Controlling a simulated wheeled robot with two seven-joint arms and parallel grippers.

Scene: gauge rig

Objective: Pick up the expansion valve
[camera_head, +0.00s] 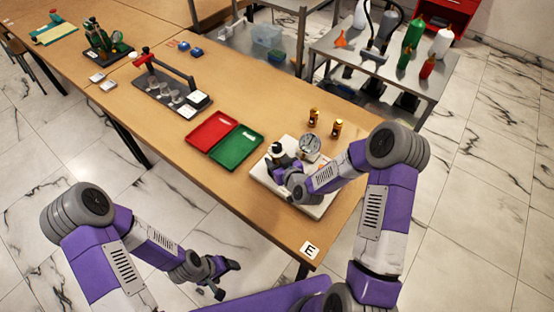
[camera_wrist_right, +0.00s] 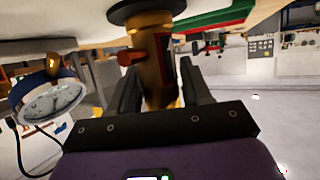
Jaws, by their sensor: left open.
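A brass-coloured, valve-like body with a small red part (camera_wrist_right: 158,72) stands between the fingers of my right gripper (camera_wrist_right: 160,92) in the right wrist view. I cannot tell whether the fingers press on it. In the head view my right gripper (camera_head: 290,178) is at the white gauge rig board (camera_head: 312,210), its fingers largely hidden by my wrist. The rig's round gauge (camera_head: 310,147) is beside it and also shows in the wrist view (camera_wrist_right: 52,100). Two small brass parts (camera_head: 314,117) (camera_head: 336,128) stand behind the rig. My left gripper (camera_head: 222,280) is open, empty, off the table's front edge.
A red tray (camera_head: 212,133) and a green tray (camera_head: 236,146) lie left of the rig. Further left is a dark stand with a red-topped post (camera_head: 165,85). A metal cart (camera_head: 385,70) with bottles stands behind.

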